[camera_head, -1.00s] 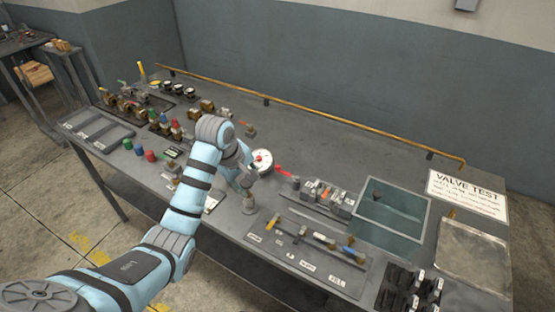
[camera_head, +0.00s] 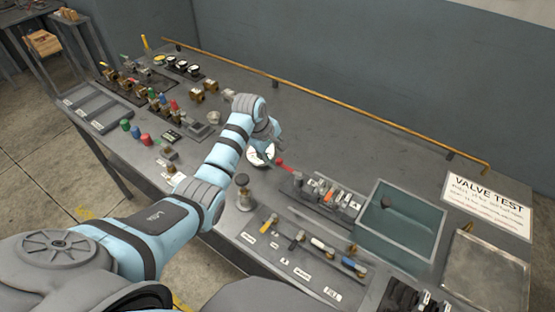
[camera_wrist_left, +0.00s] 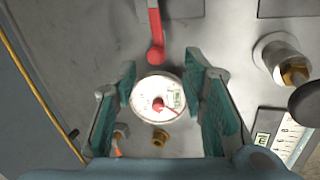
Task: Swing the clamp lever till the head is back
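A red lever (camera_head: 286,166) shows on the bench just right of a white round gauge (camera_head: 259,157). In the left wrist view the red lever (camera_wrist_left: 155,30) lies beyond the fingertips, its rounded end close to the gauge (camera_wrist_left: 158,88). My left gripper (camera_head: 268,142) is over the gauge and partly hides it in the head view. In the left wrist view its teal fingers (camera_wrist_left: 163,75) are spread apart, with the gauge showing between them and nothing held. I cannot tell a clamp head apart clearly. My right gripper is not in view.
A metal cylinder with a dark knob (camera_head: 245,194) stands near the arm. A block of several switches (camera_head: 327,194), an open bin (camera_head: 441,222) and a valve-test sign (camera_head: 488,206) are to the right. A yellow pipe (camera_head: 330,112) runs along the back.

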